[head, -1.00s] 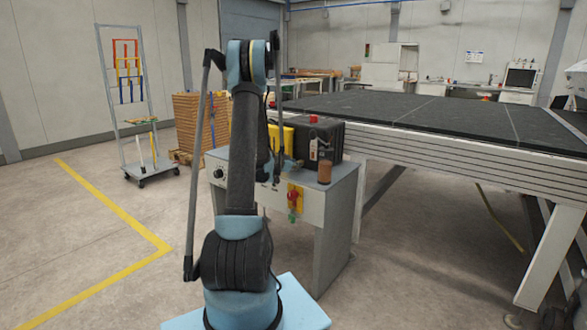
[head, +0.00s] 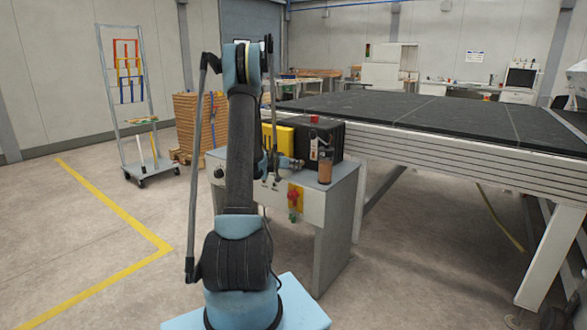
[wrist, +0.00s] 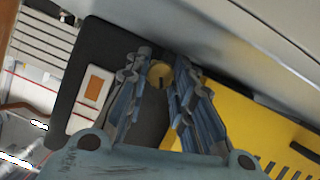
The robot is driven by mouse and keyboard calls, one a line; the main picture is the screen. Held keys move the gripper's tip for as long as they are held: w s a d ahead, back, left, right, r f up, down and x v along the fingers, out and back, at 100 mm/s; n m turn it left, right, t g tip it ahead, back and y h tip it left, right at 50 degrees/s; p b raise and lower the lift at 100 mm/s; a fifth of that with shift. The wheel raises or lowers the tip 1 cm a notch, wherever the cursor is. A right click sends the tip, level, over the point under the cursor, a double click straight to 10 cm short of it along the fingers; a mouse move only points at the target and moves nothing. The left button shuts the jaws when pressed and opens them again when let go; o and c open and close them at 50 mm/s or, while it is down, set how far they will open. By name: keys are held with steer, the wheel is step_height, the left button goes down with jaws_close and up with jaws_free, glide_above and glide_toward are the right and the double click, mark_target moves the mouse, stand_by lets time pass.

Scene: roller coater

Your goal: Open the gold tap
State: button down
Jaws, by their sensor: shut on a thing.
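The gold tap (wrist: 160,74) shows in the wrist view as a small round gold end between my fingertips. My gripper (wrist: 160,80) has its two ribbed blue fingers closed around it, one on each side. In the head view my gripper (head: 294,163) is low at the front of the black box (head: 328,136), above the grey cabinet top. The tap cannot be made out in the head view. The wrist view also shows the black box (wrist: 95,55) behind the fingers.
A yellow part (head: 282,138) stands left of the black box; its slotted face (wrist: 245,125) lies close to my right finger. A brown cylinder (head: 325,172) stands at the right of the cabinet (head: 338,215). A large dark-topped table (head: 430,108) is to the right.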

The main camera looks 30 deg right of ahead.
steer(key=shift+w+a+n, duration=0.2)
steer(key=shift+w+n, duration=0.05)
steer(key=shift+n, duration=0.15)
steer(key=c, duration=1.4)
jaws_free()
steer(key=shift+o, duration=0.2)
steer(key=shift+s+d, duration=0.1)
steer(key=v, duration=1.2)
steer(key=shift+f, duration=0.15)
